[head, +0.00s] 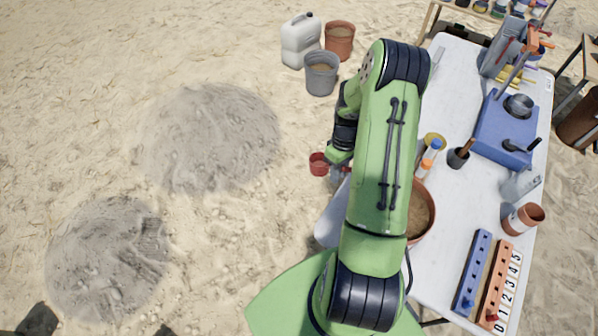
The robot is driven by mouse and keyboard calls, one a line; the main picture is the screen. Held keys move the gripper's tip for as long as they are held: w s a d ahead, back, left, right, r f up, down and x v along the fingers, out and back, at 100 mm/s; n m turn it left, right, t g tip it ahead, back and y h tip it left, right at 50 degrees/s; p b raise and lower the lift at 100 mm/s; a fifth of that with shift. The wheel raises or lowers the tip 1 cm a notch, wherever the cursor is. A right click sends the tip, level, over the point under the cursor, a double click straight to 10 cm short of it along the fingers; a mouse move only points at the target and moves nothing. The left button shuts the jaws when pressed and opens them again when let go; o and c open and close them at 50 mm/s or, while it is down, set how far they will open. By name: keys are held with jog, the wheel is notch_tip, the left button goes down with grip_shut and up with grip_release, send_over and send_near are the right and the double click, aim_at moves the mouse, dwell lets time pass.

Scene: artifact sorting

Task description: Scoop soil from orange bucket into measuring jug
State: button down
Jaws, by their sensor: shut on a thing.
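My gripper (340,167) hangs beyond the left edge of the white table, mostly hidden by my green arm. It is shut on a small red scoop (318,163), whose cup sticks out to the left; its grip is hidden. What the cup holds is too small to tell. An orange-brown bucket (429,222) with brown soil stands right of my arm, which hides its left part. A clear jug (521,184), perhaps the measuring jug, stands near the table's right side.
The white table (455,255) holds a blue scale (506,130), a terracotta pot (524,218), a dark cup (458,158) and colored racks (472,270). A grey bucket (321,75), an orange bucket (340,40) and a white canister (301,42) stand on the sand.

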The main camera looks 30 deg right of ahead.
jog(key=s+d+r+n+g+h+p, duration=0.15)
jog(key=s+d+r, duration=0.25)
jog(key=s+d, duration=0.6)
jog(key=s+d+r+n+g+p, duration=0.1)
jog(key=s+d+r+n+p, duration=0.15)
jog(key=s+d, duration=0.75)
jog(key=w+a+f+m+g+h+b, duration=0.1)
jog(key=a+f+b, duration=0.3)
jog(key=f+b, duration=0.2)
jog(key=a+f+g+h+b, duration=0.1)
jog(key=a+f+b, duration=0.2)
jog(key=f+b, duration=0.3)
notch_tip(320, 180, up, 9)
jog(key=s+d+t+y+p, duration=0.1)
jog(key=s+t+y+p, duration=0.1)
jog(key=t+p, duration=0.3)
jog(key=y+p, duration=0.1)
jog(key=p, duration=0.3)
jog(key=shift+s+d+f+y, duration=0.2)
jog(key=shift+s+d+y, duration=0.15)
jog(key=shift+s, duration=0.05)
